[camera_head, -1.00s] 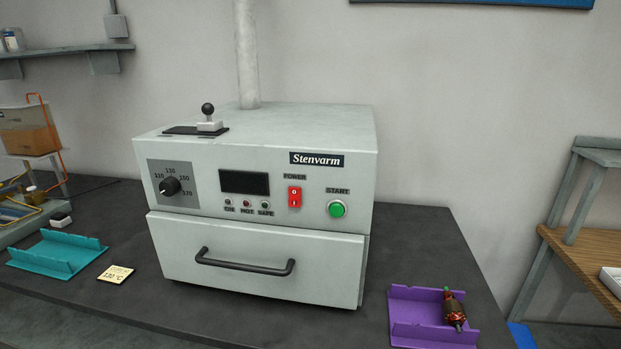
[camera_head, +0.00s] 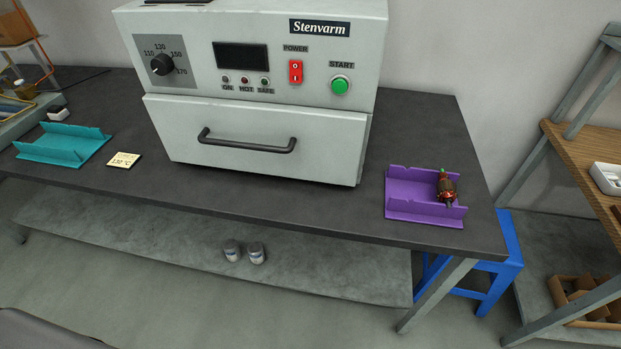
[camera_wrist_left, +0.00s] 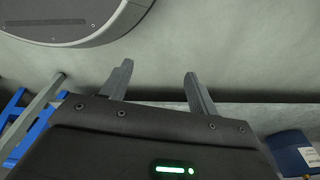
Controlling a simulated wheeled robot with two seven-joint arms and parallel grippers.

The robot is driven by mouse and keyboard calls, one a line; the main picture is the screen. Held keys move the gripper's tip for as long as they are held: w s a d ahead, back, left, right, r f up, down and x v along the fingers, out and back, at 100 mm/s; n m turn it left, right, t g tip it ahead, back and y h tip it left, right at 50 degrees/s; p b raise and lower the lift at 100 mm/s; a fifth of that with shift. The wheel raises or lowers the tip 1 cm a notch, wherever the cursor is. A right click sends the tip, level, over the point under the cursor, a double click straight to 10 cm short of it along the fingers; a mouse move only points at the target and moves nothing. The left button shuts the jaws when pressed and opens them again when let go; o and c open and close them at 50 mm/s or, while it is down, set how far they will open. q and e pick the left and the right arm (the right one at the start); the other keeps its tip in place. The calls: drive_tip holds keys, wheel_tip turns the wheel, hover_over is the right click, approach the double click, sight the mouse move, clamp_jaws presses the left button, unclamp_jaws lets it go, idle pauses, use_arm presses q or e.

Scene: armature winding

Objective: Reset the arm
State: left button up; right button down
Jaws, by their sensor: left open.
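My left gripper (camera_wrist_left: 158,88) shows in the left wrist view with its two fingers apart and nothing between them. Below it in that view is grey floor. Neither gripper shows in the head view, and my right gripper is in no view. The grey Stenvarm oven (camera_head: 250,95) stands on the dark table (camera_head: 300,205) with its drawer (camera_head: 255,150) shut. The purple tray (camera_head: 420,212) is right of the oven, and a copper-wound armature (camera_head: 446,188) rests on it.
A teal tray (camera_head: 62,146) and a 130 °C note (camera_head: 123,160) lie left of the oven. Two small jars (camera_head: 244,251) stand on the lower shelf. A blue stool (camera_head: 497,262) is by the table's right end. A wooden-topped bench (camera_head: 585,170) stands at the right.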

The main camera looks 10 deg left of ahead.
use_arm(q)
drive_tip(key=s+a+f, duration=0.2)
drive_tip(key=s+f, duration=0.6)
drive_tip(key=s, duration=0.4)
drive_tip(key=shift+a+g, duration=0.15)
drive_tip(key=shift+g, duration=0.25)
drive_tip(key=shift+f, duration=0.1)
